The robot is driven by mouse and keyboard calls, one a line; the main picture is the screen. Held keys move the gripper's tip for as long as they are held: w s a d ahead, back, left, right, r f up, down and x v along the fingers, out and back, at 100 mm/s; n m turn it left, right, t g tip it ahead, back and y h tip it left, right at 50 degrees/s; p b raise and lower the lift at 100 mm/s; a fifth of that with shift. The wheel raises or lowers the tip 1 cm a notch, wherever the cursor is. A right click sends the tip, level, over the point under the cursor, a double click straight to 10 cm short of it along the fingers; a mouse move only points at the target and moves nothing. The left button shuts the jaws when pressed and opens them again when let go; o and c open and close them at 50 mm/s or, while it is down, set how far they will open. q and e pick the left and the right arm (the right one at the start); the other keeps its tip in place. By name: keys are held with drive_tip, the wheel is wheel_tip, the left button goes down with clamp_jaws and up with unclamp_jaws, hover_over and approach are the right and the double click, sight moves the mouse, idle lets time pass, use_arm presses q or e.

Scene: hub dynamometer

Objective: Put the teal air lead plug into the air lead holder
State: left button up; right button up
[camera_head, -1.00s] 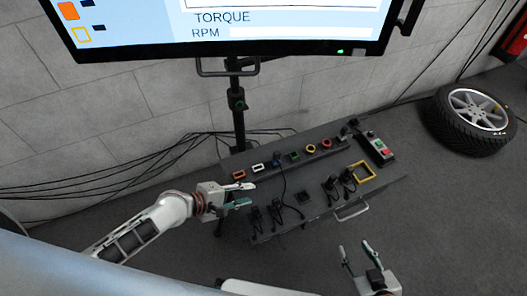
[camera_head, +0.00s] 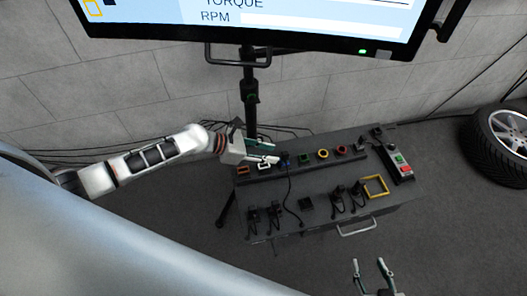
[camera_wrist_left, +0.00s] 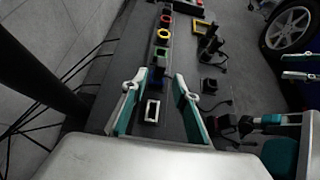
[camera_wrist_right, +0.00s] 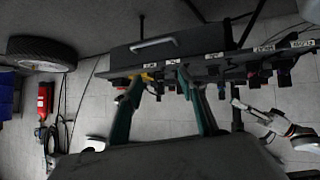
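A dark plug with blue at its base (camera_head: 285,160) stands in the back row of the sloped console, and a thin black lead hangs from it. It also shows in the left wrist view (camera_wrist_left: 157,74). I cannot tell for certain that it is the teal plug. My left gripper (camera_head: 270,154) is open and empty just left of it, with fingers (camera_wrist_left: 158,90) on either side of the row. A dark square block (camera_head: 305,203) sits mid-console; I cannot tell whether it is the holder. My right gripper (camera_head: 371,266) is open and empty in front of the console.
White (camera_head: 264,166), green (camera_head: 305,159), yellow (camera_head: 323,154) and red (camera_head: 341,150) frames line the back row. Black plugs with leads (camera_head: 338,194) and a yellow square frame (camera_head: 376,187) are on the front. A monitor stand (camera_head: 250,95) rises behind. A wheel (camera_head: 500,142) lies right.

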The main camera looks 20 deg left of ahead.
sight(282, 154)
use_arm(q)
drive_tip(key=b+x, duration=0.1)
drive_tip(key=x, duration=0.3)
drive_tip(key=shift+x, duration=1)
use_arm(e)
drive_tip(key=shift+w+d+f, duration=0.3)
drive_tip(key=shift+d+f, duration=0.1)
drive_tip(key=shift+d, duration=0.1)
use_arm(q)
clamp_jaws()
drive_tip(key=shift+r, duration=0.1)
drive_tip(key=shift+r, duration=0.15)
use_arm(e)
drive_tip(key=shift+r, duration=0.15)
use_arm(q)
drive_tip(key=shift+r, duration=0.25)
drive_tip(key=shift+r+p, duration=1.7)
drive_tip(key=shift+p, duration=0.1)
use_arm(e)
wheel_tip(282, 154, up, 6)
drive_tip(key=w, duration=0.2)
drive_tip(key=shift+t, duration=0.4)
